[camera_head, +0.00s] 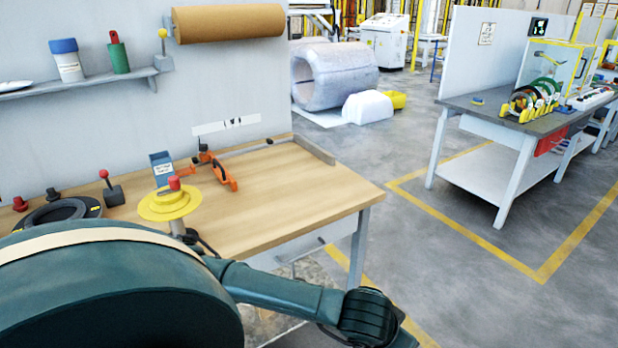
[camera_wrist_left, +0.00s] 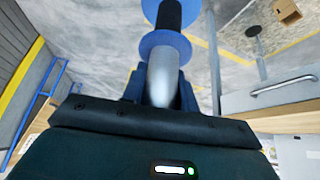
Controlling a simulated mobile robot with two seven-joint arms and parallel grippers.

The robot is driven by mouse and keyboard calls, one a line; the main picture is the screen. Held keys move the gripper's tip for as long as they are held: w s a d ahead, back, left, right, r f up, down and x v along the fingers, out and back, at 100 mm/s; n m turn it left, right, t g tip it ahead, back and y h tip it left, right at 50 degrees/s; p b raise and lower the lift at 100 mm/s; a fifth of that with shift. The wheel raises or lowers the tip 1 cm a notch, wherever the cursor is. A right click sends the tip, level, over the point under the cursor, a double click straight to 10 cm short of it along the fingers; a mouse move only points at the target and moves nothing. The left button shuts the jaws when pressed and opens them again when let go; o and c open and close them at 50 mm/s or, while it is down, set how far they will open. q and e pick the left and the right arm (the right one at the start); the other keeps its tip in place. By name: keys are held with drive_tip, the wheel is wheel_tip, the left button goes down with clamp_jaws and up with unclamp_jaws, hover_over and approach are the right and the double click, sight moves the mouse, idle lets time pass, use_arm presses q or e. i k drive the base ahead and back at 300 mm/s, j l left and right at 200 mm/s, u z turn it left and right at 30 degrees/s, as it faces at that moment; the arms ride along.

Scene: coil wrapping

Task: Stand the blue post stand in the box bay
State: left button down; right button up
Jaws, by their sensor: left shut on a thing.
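The blue post stand shows in the left wrist view, with two blue discs (camera_wrist_left: 166,47), a black section between them and a bare metal shaft. My left gripper (camera_wrist_left: 160,92) is shut on the metal shaft end. The stand reaches away from the gripper, over open floor in that picture, and its far end is cut off by the top edge. In the head view neither the stand nor my left gripper shows; my dark green arm fills the lower left. I cannot make out which place is the box bay. My right gripper is in neither view.
On the wooden table (camera_head: 300,200) stand a yellow stand (camera_head: 168,206) with a red top, a blue labelled box (camera_head: 161,168), an orange tool (camera_head: 222,172) and a black ring (camera_head: 62,211). The table's right part is clear. A cardboard box (camera_wrist_left: 286,12) shows in the wrist view.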

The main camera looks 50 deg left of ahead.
sight(280, 169)
drive_tip(key=i+l+u, duration=0.2)
drive_tip(key=i+u, duration=0.2)
drive_tip(key=i+l+u, duration=0.25)
drive_tip(key=u, duration=0.15)
drive_tip(key=i+l+u, duration=0.25)
drive_tip(key=u, duration=0.2)
drive_tip(key=i+l+u, duration=0.15)
drive_tip(key=l+u, duration=0.25)
drive_tip(key=l, duration=0.15)
